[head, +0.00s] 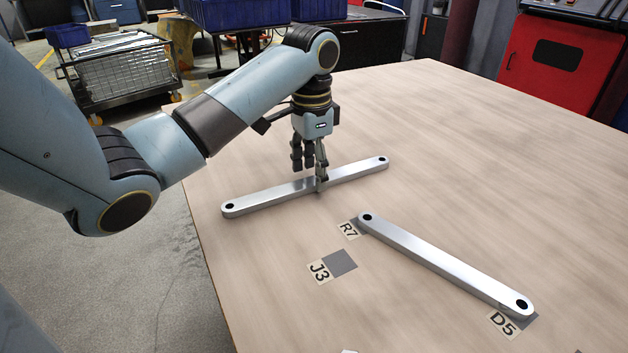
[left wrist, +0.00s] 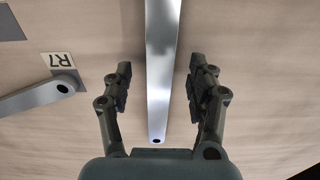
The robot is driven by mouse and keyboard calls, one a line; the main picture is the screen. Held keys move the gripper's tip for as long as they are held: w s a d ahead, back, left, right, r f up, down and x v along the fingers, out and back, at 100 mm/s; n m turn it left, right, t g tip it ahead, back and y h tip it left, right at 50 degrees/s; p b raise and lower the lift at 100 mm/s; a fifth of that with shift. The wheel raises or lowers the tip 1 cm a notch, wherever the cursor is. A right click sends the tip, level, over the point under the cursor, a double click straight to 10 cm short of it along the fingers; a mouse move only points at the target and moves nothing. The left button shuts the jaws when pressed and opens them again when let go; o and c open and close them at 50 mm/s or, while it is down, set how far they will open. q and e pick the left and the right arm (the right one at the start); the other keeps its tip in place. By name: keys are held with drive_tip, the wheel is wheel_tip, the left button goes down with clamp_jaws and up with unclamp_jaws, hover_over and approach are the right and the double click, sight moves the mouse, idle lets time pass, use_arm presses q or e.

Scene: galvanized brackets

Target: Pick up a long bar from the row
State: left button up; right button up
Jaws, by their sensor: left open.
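A long silver bar (head: 352,172) with a hole at each end lies on the wooden table, under my left gripper (head: 314,178). The gripper points down at about the middle of this bar. In the left wrist view the open fingers (left wrist: 158,85) stand on either side of the bar (left wrist: 160,60), with a gap on each side. A second long bar (head: 440,260) lies nearer, running from the R7 label to the D5 label. Its end (left wrist: 40,97) shows in the left wrist view. My right gripper is not in view.
Labels R7 (head: 349,230), J3 (head: 319,271) and D5 (head: 503,324) mark grey patches on the table (head: 480,150). The table's left edge is near the first bar's left end. The right side of the table is clear. Carts and a red cabinet (head: 560,60) stand beyond.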

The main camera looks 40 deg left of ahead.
use_arm(q)
wheel_tip(320, 180, down, 2)
drive_tip(key=shift+r, duration=0.1)
drive_tip(key=shift+c, duration=0.2)
clamp_jaws()
